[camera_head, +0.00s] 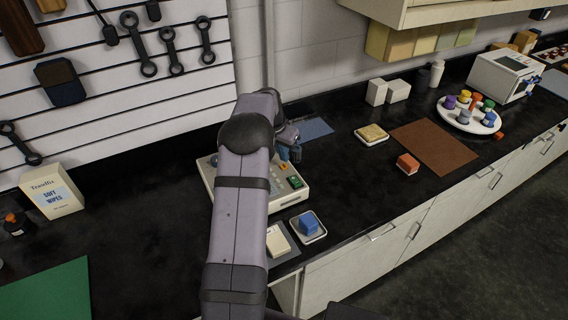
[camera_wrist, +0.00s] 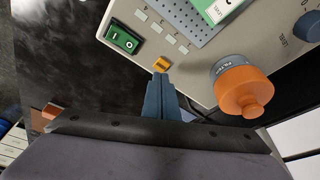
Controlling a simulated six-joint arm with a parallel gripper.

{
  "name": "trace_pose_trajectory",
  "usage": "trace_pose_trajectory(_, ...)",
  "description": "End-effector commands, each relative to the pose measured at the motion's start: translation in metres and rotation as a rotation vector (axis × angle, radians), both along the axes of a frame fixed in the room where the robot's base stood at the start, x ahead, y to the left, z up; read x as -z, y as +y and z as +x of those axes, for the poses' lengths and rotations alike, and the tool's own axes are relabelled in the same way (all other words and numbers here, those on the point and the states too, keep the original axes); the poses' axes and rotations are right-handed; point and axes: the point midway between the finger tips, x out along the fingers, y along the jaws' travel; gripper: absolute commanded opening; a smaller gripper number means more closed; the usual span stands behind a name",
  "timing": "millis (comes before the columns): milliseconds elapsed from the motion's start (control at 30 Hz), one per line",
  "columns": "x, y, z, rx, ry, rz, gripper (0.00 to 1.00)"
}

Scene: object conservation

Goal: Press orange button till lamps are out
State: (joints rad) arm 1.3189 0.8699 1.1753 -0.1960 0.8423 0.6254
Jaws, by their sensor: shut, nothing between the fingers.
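The pale instrument box (camera_head: 288,198) stands on the black counter, partly hidden behind my arm. In the wrist view its face (camera_wrist: 190,75) shows a small orange button (camera_wrist: 161,62). A row of several small pale rectangles (camera_wrist: 168,38), perhaps the lamps, runs beside it; none shows a clear glow. My gripper (camera_wrist: 160,77) is shut and empty, with its fingertips right at the orange button; I cannot tell whether they touch or press it. In the head view my gripper (camera_head: 295,154) is over the box.
A green rocker switch (camera_wrist: 124,39) and a large orange-capped filter (camera_wrist: 242,88) flank the button.

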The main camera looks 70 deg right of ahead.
Motion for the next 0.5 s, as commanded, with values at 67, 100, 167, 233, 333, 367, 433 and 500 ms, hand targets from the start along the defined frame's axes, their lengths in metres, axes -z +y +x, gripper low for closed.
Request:
trace_pose_trajectory(67,-0.009,0.000,0.000,0.000,-0.001,-0.001,0.00)
trace_pose_trajectory(100,-0.012,0.000,0.000,0.000,0.000,-0.001,0.00)
trace_pose_trajectory(167,-0.016,0.000,0.000,0.000,0.000,0.000,0.00)
trace_pose_trajectory(233,-0.021,0.000,0.000,0.000,0.000,0.000,0.00)
trace_pose_trajectory(333,-0.028,0.000,0.000,0.000,0.000,0.000,0.00)
trace_pose_trajectory(367,-0.030,0.000,0.000,0.000,0.000,0.000,0.00)
trace_pose_trajectory(433,-0.035,0.000,0.000,0.000,0.000,0.000,0.00)
trace_pose_trajectory(500,-0.040,0.000,0.000,0.000,0.000,0.000,0.00)
